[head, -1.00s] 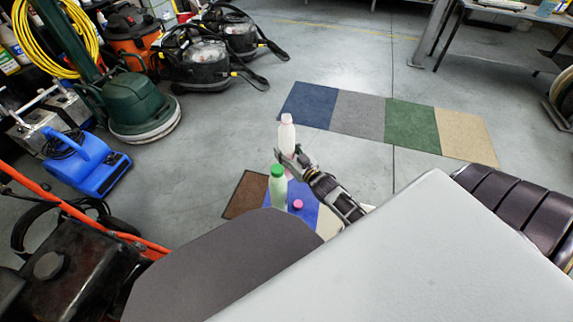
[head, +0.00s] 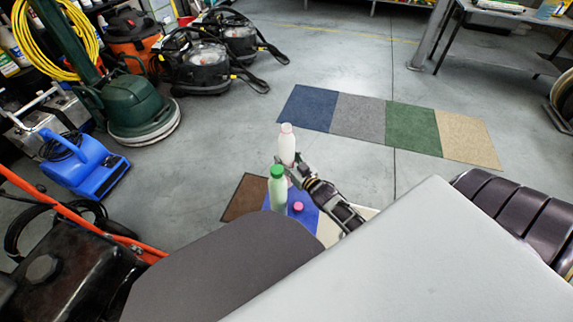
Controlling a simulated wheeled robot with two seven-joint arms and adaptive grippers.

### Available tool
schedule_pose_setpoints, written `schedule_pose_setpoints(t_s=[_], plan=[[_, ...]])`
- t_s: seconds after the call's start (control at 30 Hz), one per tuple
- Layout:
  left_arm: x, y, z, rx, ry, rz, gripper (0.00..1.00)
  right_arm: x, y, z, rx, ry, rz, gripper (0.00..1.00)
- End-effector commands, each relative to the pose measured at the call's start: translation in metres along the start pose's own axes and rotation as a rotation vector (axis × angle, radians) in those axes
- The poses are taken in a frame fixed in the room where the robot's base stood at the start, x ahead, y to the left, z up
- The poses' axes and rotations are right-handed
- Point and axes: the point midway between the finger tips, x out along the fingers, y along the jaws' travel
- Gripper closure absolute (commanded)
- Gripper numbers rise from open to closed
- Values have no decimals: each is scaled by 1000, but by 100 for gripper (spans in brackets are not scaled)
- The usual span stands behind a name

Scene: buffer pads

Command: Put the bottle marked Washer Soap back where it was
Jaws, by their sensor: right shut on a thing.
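A white bottle with a pale pink cap (head: 287,143) is held upright in my right gripper (head: 293,168), which is shut around its lower part. A pale green bottle with a green cap (head: 278,192) stands just in front and partly covers the held bottle's lower end. A small pink-capped item (head: 297,207) sits on the blue part of the near row of pads (head: 310,213). No label is readable, so I cannot tell which one is marked Washer Soap. Whether the held bottle touches a pad is hidden. My left gripper is out of view.
A brown pad (head: 245,198) lies left of the bottles. A far row of blue, grey, green and beige pads (head: 362,120) is bare. A blue blower (head: 85,165), a green floor machine (head: 140,110) and black vacuums (head: 205,65) stand left. Open floor lies between.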

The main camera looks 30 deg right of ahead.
Motion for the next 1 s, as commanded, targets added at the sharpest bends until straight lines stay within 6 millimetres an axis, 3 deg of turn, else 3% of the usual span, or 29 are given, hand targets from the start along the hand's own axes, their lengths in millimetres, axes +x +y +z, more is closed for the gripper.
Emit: schedule_pose_setpoints(t_s=[0.3,0.87,0.9,1.0], plan=[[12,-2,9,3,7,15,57,2,0,24,0,3,0,100],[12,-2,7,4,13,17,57,3,0,28,0,3,0,100],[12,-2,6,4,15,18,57,2,0,29,0,0,0,45],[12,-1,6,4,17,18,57,2,0,29,0,0,0,33]])
